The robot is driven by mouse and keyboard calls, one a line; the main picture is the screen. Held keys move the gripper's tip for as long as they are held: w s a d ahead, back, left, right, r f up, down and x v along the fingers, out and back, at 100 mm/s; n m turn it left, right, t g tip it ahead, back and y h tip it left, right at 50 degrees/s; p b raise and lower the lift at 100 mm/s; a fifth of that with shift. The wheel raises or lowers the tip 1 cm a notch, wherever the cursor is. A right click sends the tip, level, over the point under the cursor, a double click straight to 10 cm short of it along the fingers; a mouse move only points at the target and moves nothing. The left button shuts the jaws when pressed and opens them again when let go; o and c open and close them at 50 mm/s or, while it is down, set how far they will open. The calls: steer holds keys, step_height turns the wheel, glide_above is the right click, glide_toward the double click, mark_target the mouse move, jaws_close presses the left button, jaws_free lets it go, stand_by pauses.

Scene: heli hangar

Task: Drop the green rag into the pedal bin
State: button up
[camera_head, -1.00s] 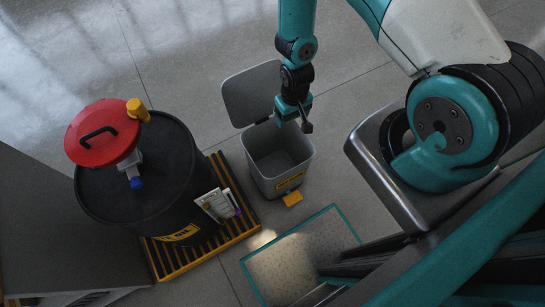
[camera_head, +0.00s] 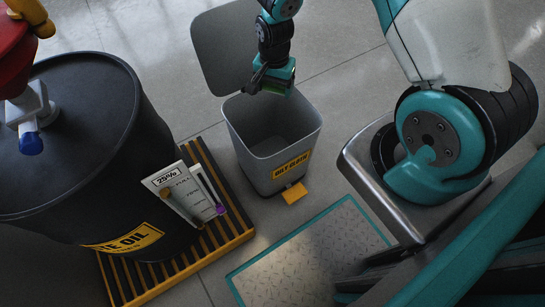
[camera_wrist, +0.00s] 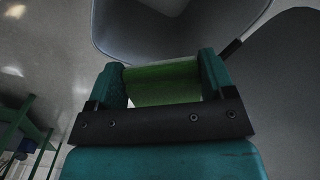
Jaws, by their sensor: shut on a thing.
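The green rag (camera_wrist: 163,83) is held between the two fingers of my gripper (camera_wrist: 163,75) in the wrist view. In the head view a little green of the rag (camera_head: 273,86) shows at my gripper (camera_head: 270,82). The grey pedal bin (camera_head: 262,160) stands on the floor with its lid (camera_head: 222,50) raised and its yellow pedal (camera_head: 294,193) at the front. My gripper is above the back part of the bin's open mouth. In the wrist view the bin (camera_wrist: 115,45) shows beyond the fingers. The inside of the bin looks empty where visible.
A black waste-oil drum (camera_head: 70,150) stands on a yellow-and-black slatted pallet (camera_head: 205,243) left of the bin. A red-topped pump (camera_head: 15,60) sits on the drum. A teal-edged metal plate (camera_head: 310,262) lies in front of the bin.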

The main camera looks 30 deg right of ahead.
steer(key=shift+w+f+m+b, duration=0.15)
steer(key=shift+f+m+b, duration=0.2)
steer(key=shift+f+b, duration=0.45)
steer(key=shift+w+f+m+b, duration=0.1)
steer(key=shift+f+m+b, duration=0.25)
steer(key=shift+f+b, duration=0.4)
step_height(320, 180, down, 6)
steer(key=b, duration=0.5)
steer(key=shift+r+b, duration=0.15)
steer(key=shift+b, duration=0.25)
steer(key=o, duration=0.9)
steer(key=shift+c, duration=0.2)
step_height(320, 180, up, 18)
steer(key=p, duration=0.6)
steer(key=shift+f, duration=0.25)
